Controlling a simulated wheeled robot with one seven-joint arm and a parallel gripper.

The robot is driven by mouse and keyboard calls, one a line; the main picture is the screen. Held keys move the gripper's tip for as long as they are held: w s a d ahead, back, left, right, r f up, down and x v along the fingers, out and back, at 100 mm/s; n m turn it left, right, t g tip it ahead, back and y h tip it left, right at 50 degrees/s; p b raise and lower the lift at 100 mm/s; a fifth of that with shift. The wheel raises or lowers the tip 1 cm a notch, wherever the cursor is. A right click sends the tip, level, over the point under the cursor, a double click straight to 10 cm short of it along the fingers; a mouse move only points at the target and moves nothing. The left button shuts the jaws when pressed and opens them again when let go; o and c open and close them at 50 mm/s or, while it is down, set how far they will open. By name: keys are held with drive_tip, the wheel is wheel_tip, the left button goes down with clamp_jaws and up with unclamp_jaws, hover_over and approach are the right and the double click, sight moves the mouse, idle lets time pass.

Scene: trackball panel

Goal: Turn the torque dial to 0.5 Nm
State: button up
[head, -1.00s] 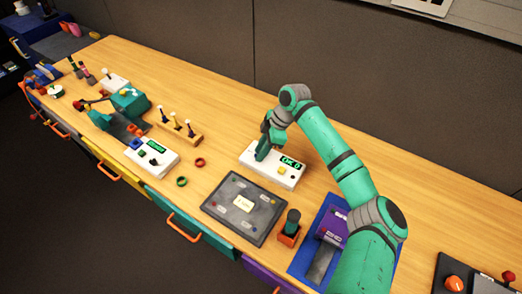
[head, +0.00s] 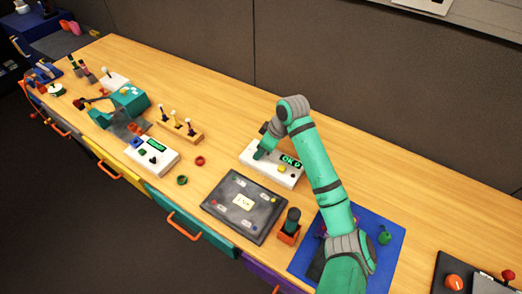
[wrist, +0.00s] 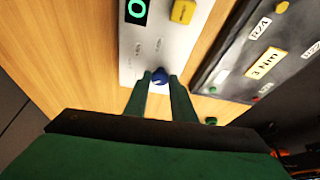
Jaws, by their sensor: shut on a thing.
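The white panel (head: 286,177) stands on the bench with a green-lit display (head: 290,162) and a yellow button (head: 281,169). In the wrist view the panel (wrist: 180,48) shows the yellow button (wrist: 183,11) and part of the display (wrist: 138,10). A round blue knob (wrist: 159,76) with a white mark sits at the panel's end. My gripper (wrist: 159,80) is shut on this knob, one finger on each side. In the head view my gripper (head: 259,154) is at the panel's left end and hides the knob. No dial reading is legible there.
A dark board (head: 221,200) lies in front of the panel; its yellow card (wrist: 267,62) reads "3 Nm". A dark-green handle on an orange base (head: 289,228) and a blue mat (head: 391,222) lie to the right. Bench behind the panel is clear.

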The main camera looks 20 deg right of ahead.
idle(0.4)
drive_tip(key=o, duration=1.1)
drive_tip(key=shift+c, duration=0.2)
drive_tip(key=shift+r, duration=0.1)
drive_tip(key=v, duration=1)
drive_tip(key=shift+r, duration=0.25)
drive_tip(key=shift+s+d, duration=0.1)
drive_tip(key=shift+s, duration=0.05)
